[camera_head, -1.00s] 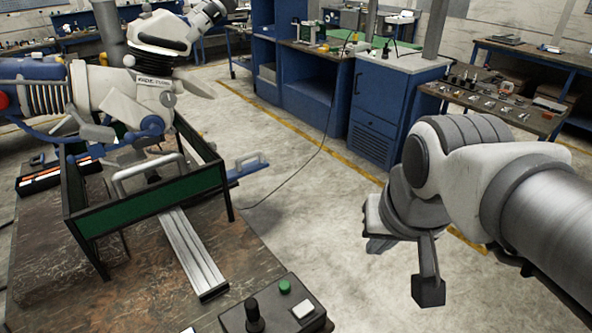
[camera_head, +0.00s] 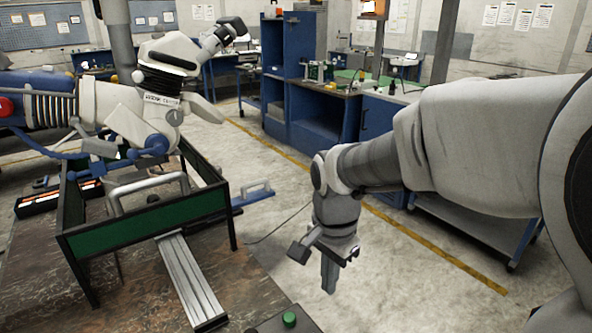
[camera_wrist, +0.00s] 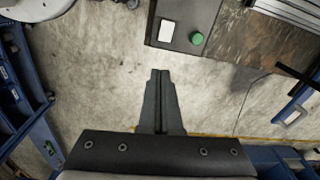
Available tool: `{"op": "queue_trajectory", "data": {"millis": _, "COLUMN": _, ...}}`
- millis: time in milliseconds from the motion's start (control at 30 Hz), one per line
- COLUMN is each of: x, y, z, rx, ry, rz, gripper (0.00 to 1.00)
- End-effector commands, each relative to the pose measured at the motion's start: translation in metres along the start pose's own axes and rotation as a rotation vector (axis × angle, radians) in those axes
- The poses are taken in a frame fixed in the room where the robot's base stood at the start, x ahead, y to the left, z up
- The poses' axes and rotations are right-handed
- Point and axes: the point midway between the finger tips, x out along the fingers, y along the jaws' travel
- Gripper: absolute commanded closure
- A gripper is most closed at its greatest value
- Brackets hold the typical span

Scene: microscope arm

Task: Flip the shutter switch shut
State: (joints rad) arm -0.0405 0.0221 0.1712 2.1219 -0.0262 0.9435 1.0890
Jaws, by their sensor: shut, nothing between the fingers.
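A dark control box (camera_head: 268,327) at the bottom edge of the head view carries a green button (camera_head: 289,319). The wrist view shows the box (camera_wrist: 178,40) at the top, with the green button (camera_wrist: 196,38) and a white rectangular switch or key (camera_wrist: 167,31). I cannot tell whether this is the shutter switch. The white microscope (camera_head: 130,105) stands at the left with a small round knob (camera_head: 175,117) on its side. My gripper (camera_head: 329,288) points down over open floor, right of the bench. Its fingers (camera_wrist: 160,75) are shut and empty, apart from the box.
The bench (camera_head: 105,285) carries a green-panelled frame (camera_head: 150,207) with a metal handle and a ribbed silver rail (camera_head: 190,282). A blue handled bar (camera_head: 252,193) juts out at its right. Blue cabinets (camera_head: 325,125) stand behind. The floor around my gripper is clear.

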Motion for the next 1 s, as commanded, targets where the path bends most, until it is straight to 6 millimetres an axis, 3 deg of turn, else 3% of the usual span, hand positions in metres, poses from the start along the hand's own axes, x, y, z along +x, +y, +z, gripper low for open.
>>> {"op": "queue_trajectory", "data": {"millis": 33, "x": 0.012, "y": -0.004, "z": 0.001, "rx": 0.023, "ry": -0.011, "rz": 0.012, "gripper": 1.0}}
{"op": "queue_trajectory", "data": {"millis": 200, "x": 0.029, "y": -0.014, "z": 0.003, "rx": 0.09, "ry": -0.032, "rz": 0.035, "gripper": 1.0}}
{"op": "queue_trajectory", "data": {"millis": 767, "x": 0.038, "y": -0.016, "z": 0.003, "rx": 0.115, "ry": -0.039, "rz": 0.043, "gripper": 1.0}}
{"op": "queue_trajectory", "data": {"millis": 1000, "x": 0.074, "y": -0.014, "z": 0.005, "rx": 0.114, "ry": -0.042, "rz": 0.047, "gripper": 1.0}}
